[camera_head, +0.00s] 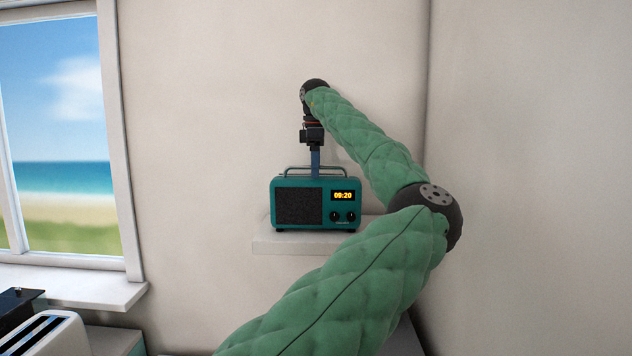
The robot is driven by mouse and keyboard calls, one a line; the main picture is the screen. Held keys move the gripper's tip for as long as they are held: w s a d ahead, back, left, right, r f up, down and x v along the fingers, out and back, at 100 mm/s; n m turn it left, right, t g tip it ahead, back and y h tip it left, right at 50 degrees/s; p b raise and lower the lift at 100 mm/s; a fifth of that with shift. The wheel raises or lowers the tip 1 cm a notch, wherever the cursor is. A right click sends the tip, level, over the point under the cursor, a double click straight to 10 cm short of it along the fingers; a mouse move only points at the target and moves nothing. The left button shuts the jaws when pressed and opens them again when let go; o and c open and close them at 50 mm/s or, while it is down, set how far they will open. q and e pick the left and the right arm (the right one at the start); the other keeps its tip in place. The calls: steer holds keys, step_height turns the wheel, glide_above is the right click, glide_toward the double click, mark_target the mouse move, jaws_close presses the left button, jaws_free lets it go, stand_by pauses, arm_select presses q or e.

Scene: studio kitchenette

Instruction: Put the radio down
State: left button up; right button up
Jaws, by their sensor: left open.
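The radio (297,207) is teal, with a dark speaker grille, a display reading 09:20, two knobs and a carrying handle on top. It stands upright on a small white wall shelf (295,247). My left gripper (315,171) points straight down from above, its bluish fingers at the middle of the radio's handle. The jaws are open, and the fingertips reach down close to the top of the radio. Whether the fingers touch the handle cannot be told from this angle. My right gripper is not in view.
A window (62,140) with a white sill is on the left. A white toaster (45,335) stands at the lower left. A side wall (530,170) closes off the right. My left arm hides the shelf's right end. The wall above the shelf is bare.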

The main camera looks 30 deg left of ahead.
arm_select(q)
step_height(320, 180, up, 3)
steer(key=shift+r+b, duration=0.15)
steer(key=shift+b, duration=0.4)
step_height(320, 180, up, 2)
steer(key=shift+r+b, duration=0.2)
steer(key=shift+b, duration=0.1)
steer(key=shift+r, duration=0.3)
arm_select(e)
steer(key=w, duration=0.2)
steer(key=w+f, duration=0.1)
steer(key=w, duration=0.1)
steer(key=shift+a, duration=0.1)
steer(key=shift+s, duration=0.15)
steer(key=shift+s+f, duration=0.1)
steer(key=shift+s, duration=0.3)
